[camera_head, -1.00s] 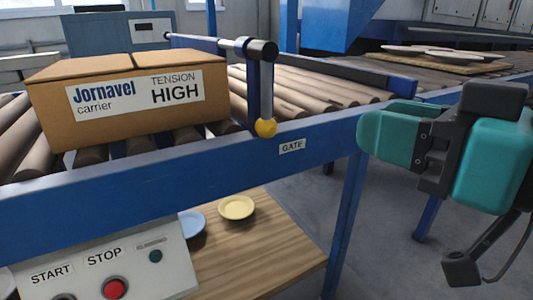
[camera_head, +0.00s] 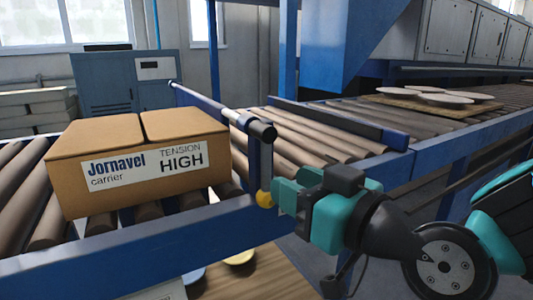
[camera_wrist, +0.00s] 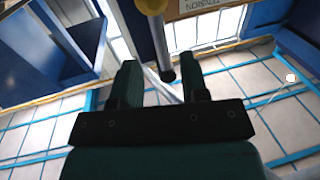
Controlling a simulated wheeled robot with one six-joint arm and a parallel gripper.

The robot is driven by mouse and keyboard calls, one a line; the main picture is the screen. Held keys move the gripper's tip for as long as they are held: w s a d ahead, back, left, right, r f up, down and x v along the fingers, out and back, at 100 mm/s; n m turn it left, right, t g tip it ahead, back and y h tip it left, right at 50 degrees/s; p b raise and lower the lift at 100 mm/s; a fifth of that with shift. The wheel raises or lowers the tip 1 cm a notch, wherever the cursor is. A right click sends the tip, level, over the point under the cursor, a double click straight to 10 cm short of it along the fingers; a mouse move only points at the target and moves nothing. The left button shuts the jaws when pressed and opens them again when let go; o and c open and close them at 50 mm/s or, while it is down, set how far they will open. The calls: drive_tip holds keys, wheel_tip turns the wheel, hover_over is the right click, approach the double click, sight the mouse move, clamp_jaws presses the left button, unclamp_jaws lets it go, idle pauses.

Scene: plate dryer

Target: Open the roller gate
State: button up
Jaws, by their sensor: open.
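The roller gate is a grey bar (camera_head: 205,103) lying across the conveyor rollers at the right of the carton. A lever (camera_head: 266,165) hangs from its black end cap and ends in a yellow knob (camera_head: 264,199). My gripper (camera_head: 282,194) is open, right beside the knob at the conveyor's blue side rail. In the wrist view, my two fingers stand apart (camera_wrist: 160,76), with a dark-tipped rod between or just beyond them and the yellow knob (camera_wrist: 151,5) at the top edge. I cannot tell whether the fingers touch the lever. The gate label is hidden.
A cardboard carton (camera_head: 138,165) marked "Jornavel" sits on the rollers left of the gate. Rollers right of the gate are bare (camera_head: 318,136). Several pale plates (camera_head: 444,100) lie on a board farther along. A yellow plate (camera_head: 240,257) shows below the rail.

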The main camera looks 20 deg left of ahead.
sight(270, 173)
drive_tip(key=x, duration=0.6)
drive_tip(key=shift+w+a+p, duration=0.15)
drive_tip(key=shift+a+p, duration=0.05)
drive_tip(key=shift+p, duration=0.15)
drive_tip(key=shift+c, duration=0.5)
clamp_jaws()
